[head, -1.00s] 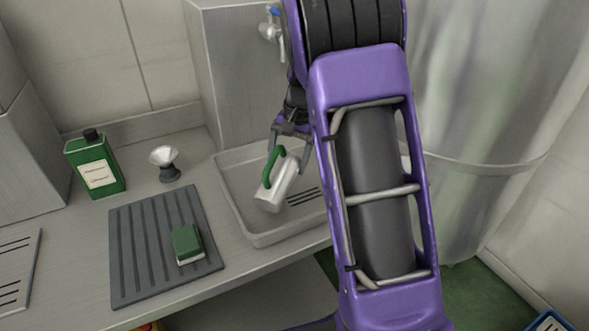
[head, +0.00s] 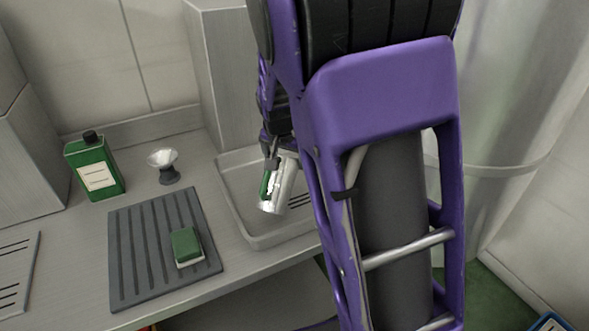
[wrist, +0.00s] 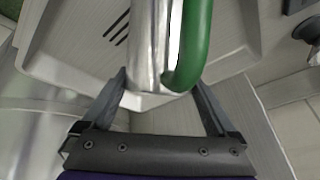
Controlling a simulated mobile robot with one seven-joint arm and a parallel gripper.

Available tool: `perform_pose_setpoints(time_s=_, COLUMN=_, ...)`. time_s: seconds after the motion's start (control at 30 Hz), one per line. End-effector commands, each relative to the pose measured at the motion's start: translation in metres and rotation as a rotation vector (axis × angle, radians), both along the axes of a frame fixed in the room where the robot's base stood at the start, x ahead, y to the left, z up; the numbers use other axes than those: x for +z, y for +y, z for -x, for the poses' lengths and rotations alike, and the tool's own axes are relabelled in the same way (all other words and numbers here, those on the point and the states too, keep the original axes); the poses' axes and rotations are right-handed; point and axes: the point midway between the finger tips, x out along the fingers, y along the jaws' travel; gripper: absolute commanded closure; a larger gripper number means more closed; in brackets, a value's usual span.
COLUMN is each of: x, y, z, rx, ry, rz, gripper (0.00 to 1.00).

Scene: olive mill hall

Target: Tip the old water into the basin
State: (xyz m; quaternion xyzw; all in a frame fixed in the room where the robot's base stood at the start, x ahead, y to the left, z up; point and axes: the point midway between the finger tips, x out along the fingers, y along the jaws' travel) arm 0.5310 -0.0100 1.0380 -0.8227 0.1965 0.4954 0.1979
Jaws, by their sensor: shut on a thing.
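A shiny metal jug (head: 286,182) with a green handle (head: 265,184) hangs tilted over the grey basin (head: 256,241) in the head view. A bright patch shows at its lower end; I cannot tell whether this is water or shine. My gripper (head: 271,152) is above the jug, partly hidden by my arm. In the wrist view my gripper (wrist: 163,82) has a finger on each side of the jug (wrist: 148,45) and its handle (wrist: 193,45), shut on it. The basin (wrist: 80,72) lies below, with dark slots in its floor. The jug's inside is hidden.
A steel cabinet (head: 222,80) stands behind the basin. My arm hides the basin's right side.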

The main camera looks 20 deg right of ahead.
Motion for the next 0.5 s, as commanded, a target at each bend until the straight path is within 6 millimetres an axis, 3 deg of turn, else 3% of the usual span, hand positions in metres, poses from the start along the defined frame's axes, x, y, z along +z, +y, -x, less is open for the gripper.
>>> perform_pose_setpoints(time_s=0.5, x=0.0083, y=0.0083, z=0.0088, rx=0.003, ry=-0.106, rz=0.087, gripper=1.00)
